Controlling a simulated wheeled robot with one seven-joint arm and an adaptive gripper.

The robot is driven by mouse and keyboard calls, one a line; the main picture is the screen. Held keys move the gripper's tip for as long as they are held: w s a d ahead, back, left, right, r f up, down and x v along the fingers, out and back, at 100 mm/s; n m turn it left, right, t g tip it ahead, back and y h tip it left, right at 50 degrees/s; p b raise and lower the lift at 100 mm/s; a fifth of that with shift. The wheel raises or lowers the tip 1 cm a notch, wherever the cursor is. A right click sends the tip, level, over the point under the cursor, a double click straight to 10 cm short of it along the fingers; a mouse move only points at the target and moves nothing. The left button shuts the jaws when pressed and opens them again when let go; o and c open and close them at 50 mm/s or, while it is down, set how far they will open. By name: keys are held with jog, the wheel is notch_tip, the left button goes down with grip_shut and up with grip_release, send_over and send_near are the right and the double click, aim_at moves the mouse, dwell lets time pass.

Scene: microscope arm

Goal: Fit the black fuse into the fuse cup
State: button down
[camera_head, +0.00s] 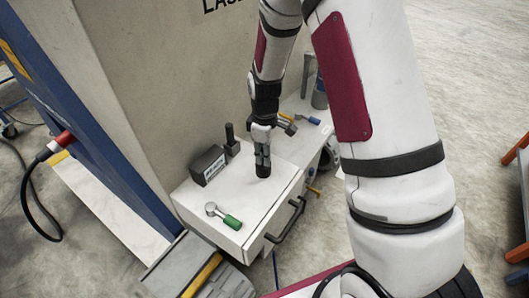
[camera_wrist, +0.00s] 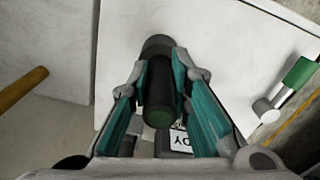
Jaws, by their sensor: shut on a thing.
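My gripper (camera_head: 262,155) is shut on a black fuse, low over the white cabinet top. In the wrist view the fuse (camera_wrist: 160,95) is a dark cylinder between the two fingers of my gripper (camera_wrist: 160,80). A wider dark grey round part (camera_wrist: 157,44) shows at its far end. I cannot tell whether this is the fuse cup or part of the fuse. In the head view a dark cylinder end (camera_head: 263,170) shows below the fingers, at or just above the surface. A separate upright black piece (camera_head: 230,135) stands behind and left of my gripper.
A black box (camera_head: 208,166) with a white label stands left of my gripper. A green-handled tool (camera_head: 224,216) lies near the front of the white cabinet top (camera_head: 255,208). More tools (camera_head: 288,124) lie behind. A tall beige machine wall (camera_head: 160,85) rises at the left.

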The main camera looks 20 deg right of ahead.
jog(key=shift+f+b, duration=0.3)
jog(key=shift+f, duration=0.5)
jog(key=c, duration=1.4)
grip_release()
jog(key=shift+r, duration=0.15)
notch_tip(320, 180, up, 11)
jog(key=shift+r, duration=0.35)
